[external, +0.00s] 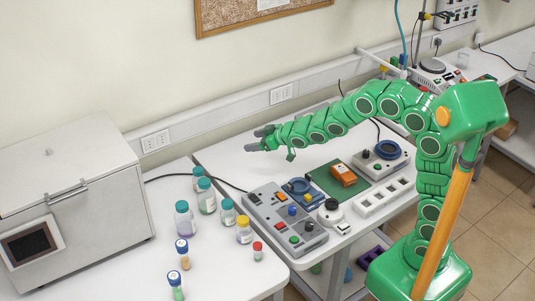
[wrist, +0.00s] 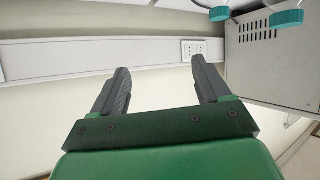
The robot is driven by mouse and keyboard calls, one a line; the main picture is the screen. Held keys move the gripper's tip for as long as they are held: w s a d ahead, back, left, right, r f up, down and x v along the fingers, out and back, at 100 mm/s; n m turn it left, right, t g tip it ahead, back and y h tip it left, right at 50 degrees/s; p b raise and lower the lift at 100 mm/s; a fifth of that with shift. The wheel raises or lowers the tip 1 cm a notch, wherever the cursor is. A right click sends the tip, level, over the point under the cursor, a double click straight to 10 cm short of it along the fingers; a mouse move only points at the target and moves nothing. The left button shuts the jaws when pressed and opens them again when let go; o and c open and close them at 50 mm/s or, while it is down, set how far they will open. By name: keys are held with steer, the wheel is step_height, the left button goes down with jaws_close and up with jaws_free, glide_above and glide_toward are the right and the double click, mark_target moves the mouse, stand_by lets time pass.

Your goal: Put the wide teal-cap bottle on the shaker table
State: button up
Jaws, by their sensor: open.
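Several teal-cap bottles stand grouped on the left bench: a tall one with purplish contents (external: 184,222), one behind it (external: 206,200), a rear one (external: 198,175) and one at the right (external: 227,215). I cannot tell for sure which is the wide one. Two teal caps show at the top right of the wrist view (wrist: 287,18). My gripper (external: 256,140) is open and empty, raised above the bench to the right of and behind the bottles; its fingers also show in the wrist view (wrist: 158,78).
A grey box-shaped oven (external: 70,195) fills the left. Yellow-cap (external: 244,232), red-cap (external: 258,252) and blue-cap vials (external: 182,256) stand close to the bottles. A grey control box (external: 285,218), green mat (external: 338,181) and white rack (external: 383,197) crowd the right bench. A wall rail runs behind.

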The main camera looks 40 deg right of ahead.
steer(key=s+d+f+m+g+h, duration=0.1)
steer(key=s+d+m+g+h, duration=0.15)
steer(key=s+d, duration=0.7)
steer(key=s+d+m+g+h, duration=0.2)
steer(key=s+d+h, duration=0.3)
steer(key=d, duration=0.7)
steer(key=s+d+m+g, duration=0.1)
steer(key=s+d+g, duration=0.2)
steer(key=s, duration=1.3)
steer(key=s+d+m+g+y, duration=0.1)
steer(key=s+d+g, duration=0.3)
steer(key=s, duration=1.2)
steer(key=shift+s+g, duration=0.15)
steer(key=shift+g, duration=0.5)
